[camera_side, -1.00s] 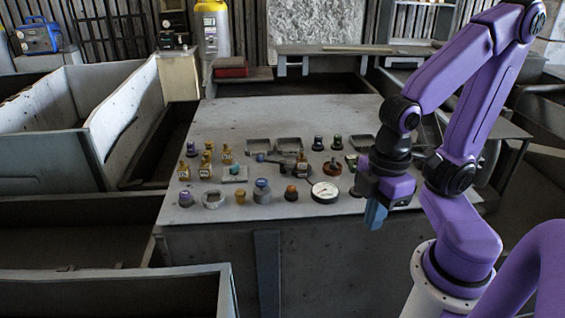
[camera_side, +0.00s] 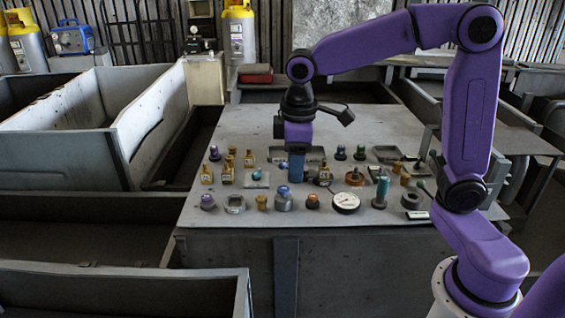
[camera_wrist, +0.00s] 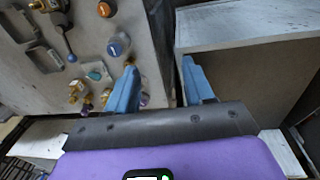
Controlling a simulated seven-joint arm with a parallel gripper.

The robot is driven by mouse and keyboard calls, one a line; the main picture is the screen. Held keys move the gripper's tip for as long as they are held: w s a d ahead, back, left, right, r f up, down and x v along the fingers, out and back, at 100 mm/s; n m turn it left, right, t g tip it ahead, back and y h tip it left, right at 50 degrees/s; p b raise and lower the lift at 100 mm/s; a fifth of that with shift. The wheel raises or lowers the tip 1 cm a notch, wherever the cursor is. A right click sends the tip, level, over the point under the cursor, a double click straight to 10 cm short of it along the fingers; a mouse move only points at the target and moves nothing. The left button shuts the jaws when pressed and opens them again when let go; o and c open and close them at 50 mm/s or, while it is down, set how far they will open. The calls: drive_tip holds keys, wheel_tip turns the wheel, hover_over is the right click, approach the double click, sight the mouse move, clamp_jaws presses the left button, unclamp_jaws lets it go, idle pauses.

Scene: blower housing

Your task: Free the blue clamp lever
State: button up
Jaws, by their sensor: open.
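The clamp lever shows in the wrist view as a dark arm with a small blue ball end (camera_wrist: 72,57), running from a brass-and-dark body (camera_wrist: 52,7) at the upper left. In the side view the lever is mostly hidden behind my fingers. My gripper (camera_side: 296,176) points down over the middle of the bench, among the fittings. In the wrist view my gripper (camera_wrist: 160,78) has its two blue fingers spread wide, with nothing between them. The lever lies to the left of both fingers, apart from them.
A blue-topped grey knob (camera_side: 284,199), a dial gauge (camera_side: 346,202), a teal upright handle (camera_side: 381,190) and brass valves (camera_side: 228,170) crowd the bench (camera_side: 245,125). Shallow trays stand behind. The bench's far part is clear; its edge shows in the wrist view.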

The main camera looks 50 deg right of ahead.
drive_tip(key=w+d+r+m, duration=0.15)
drive_tip(key=w+d, duration=0.35)
drive_tip(key=w, duration=0.5)
drive_tip(key=m+h, duration=0.1)
drive_tip(key=m, duration=0.2)
approach(282, 163)
drive_tip(key=shift+n, duration=0.25)
drive_tip(key=f, duration=0.3)
drive_tip(key=d+f, duration=0.1)
drive_tip(key=f, duration=0.2)
drive_tip(key=w+f, duration=0.1)
drive_tip(key=f, duration=0.2)
drive_tip(key=shift+d+f, duration=0.2)
drive_tip(key=shift+d, duration=0.05)
clamp_jaws()
